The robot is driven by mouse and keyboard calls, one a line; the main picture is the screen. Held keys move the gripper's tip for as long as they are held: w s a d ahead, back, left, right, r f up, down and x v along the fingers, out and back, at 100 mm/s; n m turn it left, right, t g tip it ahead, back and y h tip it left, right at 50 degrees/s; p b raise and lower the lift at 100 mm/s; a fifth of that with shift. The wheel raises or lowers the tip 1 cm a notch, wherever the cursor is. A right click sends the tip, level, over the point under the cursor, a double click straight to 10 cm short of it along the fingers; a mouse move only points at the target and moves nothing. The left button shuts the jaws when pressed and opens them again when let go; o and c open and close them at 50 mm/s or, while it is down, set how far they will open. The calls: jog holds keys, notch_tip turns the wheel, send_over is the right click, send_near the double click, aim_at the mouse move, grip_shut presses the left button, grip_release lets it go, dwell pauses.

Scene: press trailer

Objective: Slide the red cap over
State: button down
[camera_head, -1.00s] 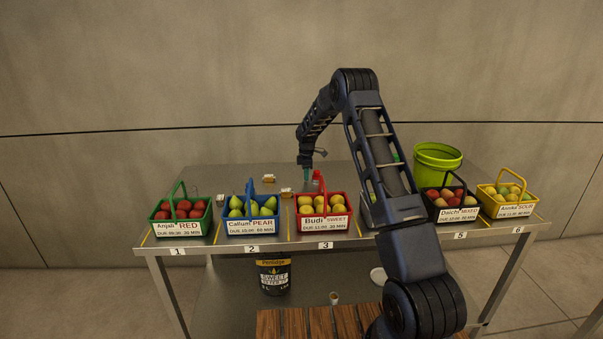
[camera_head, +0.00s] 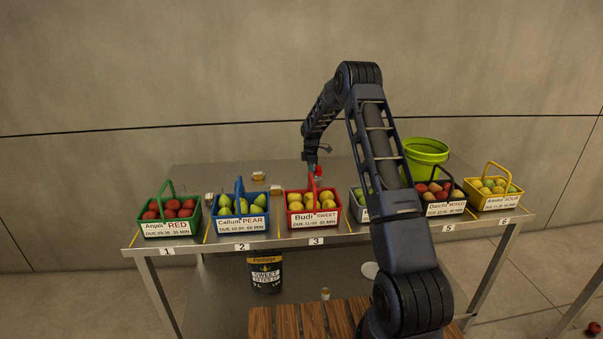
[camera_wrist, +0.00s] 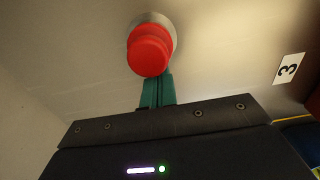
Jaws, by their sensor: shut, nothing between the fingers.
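The red cap (camera_wrist: 150,48) is a short round knob at the top of the wrist view, with a pale round piece (camera_wrist: 168,22) behind it. My gripper's teal fingers (camera_wrist: 157,80) are shut together with nothing between them. Their tips are at the cap's lower edge in that view; I cannot tell whether they touch it. In the head view the cap (camera_head: 317,169) is a small red spot behind the red basket, partly hidden, and my gripper (camera_head: 312,163) is right at it.
The red basket of yellow fruit (camera_head: 313,216) stands just in front of the cap. Green (camera_head: 168,228) and blue (camera_head: 240,224) baskets stand left; black (camera_head: 445,209) and yellow (camera_head: 495,203) baskets right. A lime bucket (camera_head: 425,158) is behind. My arm hides part of a grey basket.

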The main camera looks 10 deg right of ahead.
aim_at(340, 176)
jog(key=d, duration=1.4)
jog(key=shift+d, duration=0.25)
